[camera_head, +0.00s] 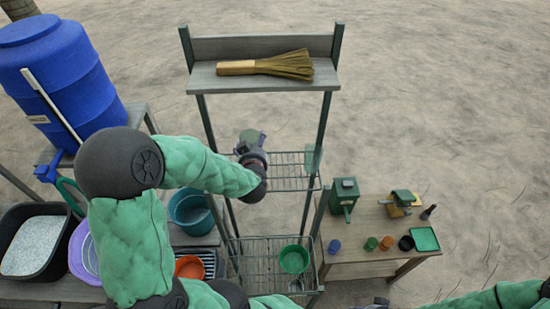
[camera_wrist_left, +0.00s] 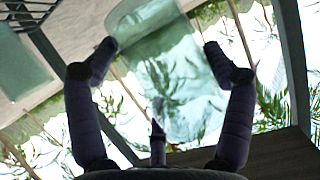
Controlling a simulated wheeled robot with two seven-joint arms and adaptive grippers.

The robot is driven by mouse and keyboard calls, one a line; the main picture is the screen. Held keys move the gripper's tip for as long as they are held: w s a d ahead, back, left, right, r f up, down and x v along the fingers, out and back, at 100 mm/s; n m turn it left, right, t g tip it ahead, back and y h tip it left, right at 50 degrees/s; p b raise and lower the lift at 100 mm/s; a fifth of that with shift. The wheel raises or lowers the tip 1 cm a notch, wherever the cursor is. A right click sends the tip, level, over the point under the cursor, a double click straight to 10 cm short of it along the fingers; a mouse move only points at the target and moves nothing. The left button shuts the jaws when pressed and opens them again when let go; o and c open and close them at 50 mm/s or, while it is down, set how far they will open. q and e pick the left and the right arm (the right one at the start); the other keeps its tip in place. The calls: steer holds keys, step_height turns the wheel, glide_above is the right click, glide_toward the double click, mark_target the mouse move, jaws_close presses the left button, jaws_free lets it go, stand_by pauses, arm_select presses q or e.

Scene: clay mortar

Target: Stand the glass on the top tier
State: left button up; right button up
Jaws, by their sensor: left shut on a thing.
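My left gripper (camera_head: 252,140) is at the left side of the rack, by the upper wire tier (camera_head: 290,183). It is shut on a pale green clear glass (camera_wrist_left: 170,75). In the left wrist view the fingers of the left gripper (camera_wrist_left: 160,60) stand on either side of the glass. In the head view only a small greenish part of the glass shows, and the gripper hides the rest. The rack's top board (camera_head: 220,80) is above the gripper. Only a little of my right gripper (camera_head: 380,303) shows at the bottom edge, and its jaws cannot be made out.
A straw brush (camera_head: 275,65) lies on the top board. A second clear greenish glass (camera_head: 313,158) stands at the right of the upper wire tier. A green bowl (camera_head: 294,259) sits on the lower wire tier. A blue barrel (camera_head: 55,85) stands left; a low table (camera_head: 365,235) holds small items right.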

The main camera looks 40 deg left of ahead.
arm_select(q)
steer(key=w+d+f, duration=0.1)
steer(key=w+f, duration=0.1)
steer(key=w+d+f, duration=0.1)
steer(key=w+f, duration=0.1)
steer(key=w+d+f+p, duration=0.1)
steer(key=w+f, duration=0.1)
steer(key=f, duration=0.1)
steer(key=shift+w+d, duration=0.25)
steer(key=shift+d, duration=0.1)
steer(key=shift+w+f+p, duration=0.1)
steer(key=shift+f+p, duration=0.25)
steer(key=shift+f, duration=1.2)
steer(key=shift+f, duration=0.1)
steer(key=o, duration=1.3)
steer(key=shift+f, duration=0.1)
